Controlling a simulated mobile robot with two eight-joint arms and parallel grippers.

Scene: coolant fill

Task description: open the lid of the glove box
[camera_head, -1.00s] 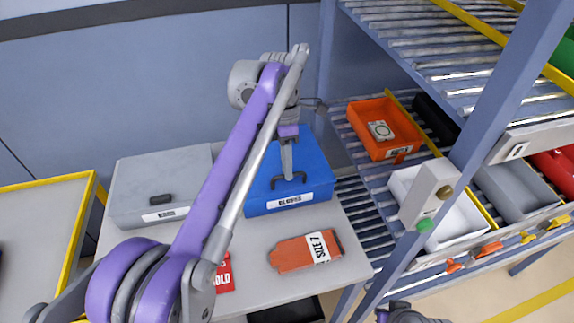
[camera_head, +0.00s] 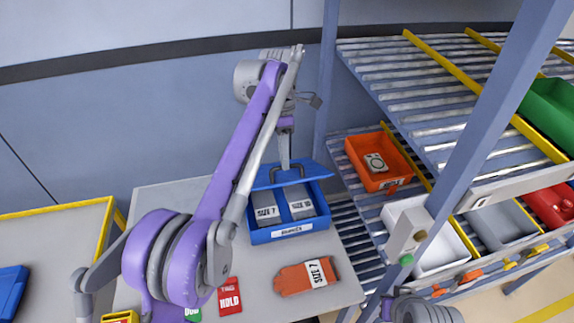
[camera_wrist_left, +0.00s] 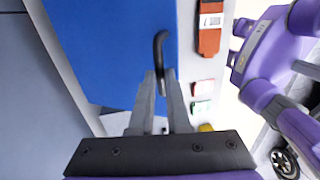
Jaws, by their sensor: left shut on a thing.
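The blue glove box (camera_head: 290,233) stands on the table with its lid (camera_head: 305,174) raised and tilted up at the back. Two compartments show inside, holding grey packs (camera_head: 266,207) with white size labels. My left gripper (camera_head: 285,163) is at the lid, shut on its dark handle. In the left wrist view, the fingers (camera_wrist_left: 161,80) close on the lower end of the black handle (camera_wrist_left: 159,48), and the blue lid (camera_wrist_left: 110,45) fills the upper left. The lid's hinge is hidden. Only part of my right arm shows at the lower right, without its gripper.
An orange-red glove pack (camera_head: 306,277) and a red card (camera_head: 230,296) lie in front of the box. The rack to the right holds an orange bin (camera_head: 365,170) and a white bin (camera_head: 440,250). A yellow-edged cart (camera_head: 60,235) stands left. Bare table lies left of the box.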

